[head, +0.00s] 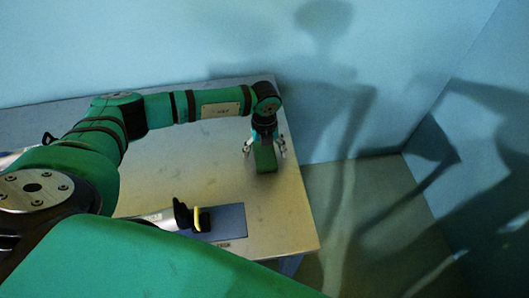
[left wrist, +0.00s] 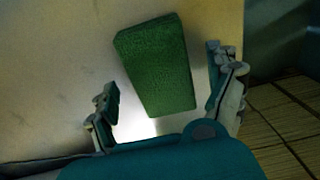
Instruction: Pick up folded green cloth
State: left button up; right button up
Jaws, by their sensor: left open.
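The folded green cloth (head: 265,160) is a small thick rectangular block lying on the table near its right edge in the head view. In the left wrist view the cloth (left wrist: 157,65) lies a little tilted, its lower end between my fingers. My left gripper (head: 264,150) points down over the cloth. It is open, with one finger to each side of the cloth; the left wrist view shows these fingers (left wrist: 168,95) apart from it with gaps on both sides. Part of the cloth is hidden behind the gripper in the head view.
The table (head: 200,175) ends at a right edge close to the cloth, with floor beyond. A dark grey mat (head: 229,222) lies near the front, with a black and yellow item (head: 197,217) at it. The tabletop left of the cloth is clear. A blue wall stands behind.

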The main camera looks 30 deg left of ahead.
aim_at(265, 152)
pick_arm(q)
jog(key=c, duration=1.2)
jog(key=shift+c, duration=0.2)
jog(key=shift+r, duration=0.4)
notch_tip(265, 152, up, 2)
jog(key=shift+w+r+b, duration=0.1)
jog(key=shift+r+b, duration=0.1)
jog(key=shift+b, duration=0.6)
jog(key=s+d+b, duration=0.1)
jog(key=s, duration=0.4)
jog(key=s+d+r+b, duration=0.1)
jog(key=s, duration=0.4)
jog(key=s+d+b, duration=0.1)
jog(key=s, duration=0.4)
jog(key=shift+s+d+r, duration=0.35)
jog(key=shift+s+r, duration=0.05)
